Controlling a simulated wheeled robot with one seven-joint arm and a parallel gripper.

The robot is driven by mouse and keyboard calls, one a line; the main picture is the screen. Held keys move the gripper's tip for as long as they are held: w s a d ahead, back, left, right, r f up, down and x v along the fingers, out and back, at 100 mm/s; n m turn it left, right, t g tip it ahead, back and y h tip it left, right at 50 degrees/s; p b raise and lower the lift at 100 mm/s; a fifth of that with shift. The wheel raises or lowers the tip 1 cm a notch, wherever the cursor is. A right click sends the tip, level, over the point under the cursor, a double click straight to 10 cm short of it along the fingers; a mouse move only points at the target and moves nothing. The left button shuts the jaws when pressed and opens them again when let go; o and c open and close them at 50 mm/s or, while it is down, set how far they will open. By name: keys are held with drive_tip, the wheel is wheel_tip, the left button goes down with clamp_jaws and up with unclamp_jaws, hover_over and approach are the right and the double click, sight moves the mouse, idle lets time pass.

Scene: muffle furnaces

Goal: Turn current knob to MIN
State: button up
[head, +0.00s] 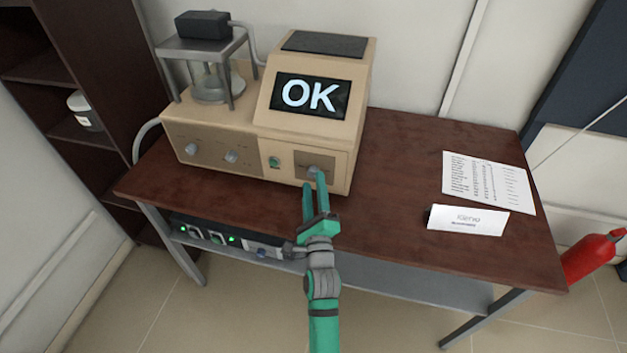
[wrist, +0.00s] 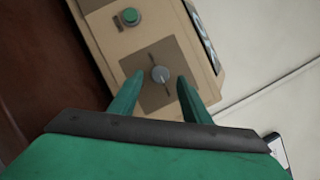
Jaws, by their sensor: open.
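A beige device (head: 215,139) stands on the table with a lit screen (head: 311,95) reading "OK". A round grey knob (head: 314,172) sits on a darker square plate at the right of its front; it shows in the wrist view as a knob (wrist: 160,74) with a pale pointer mark. I cannot read any label at it. My gripper (head: 315,186) is in front of this knob. In the wrist view my gripper's (wrist: 156,88) two green fingers are apart, one on each side of the knob, and I cannot tell whether they touch it.
A green button (head: 274,162) is left of the knob plate, and two more knobs (head: 191,148) are further left. A paper sheet (head: 487,181) and a white name card (head: 467,219) lie on the right of the brown table (head: 400,150). A red extinguisher (head: 592,256) stands at right.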

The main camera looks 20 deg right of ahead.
sight(313, 172)
drive_tip(key=shift+x, duration=1.2)
drive_tip(key=shift+s, duration=0.1)
drive_tip(key=c, duration=1)
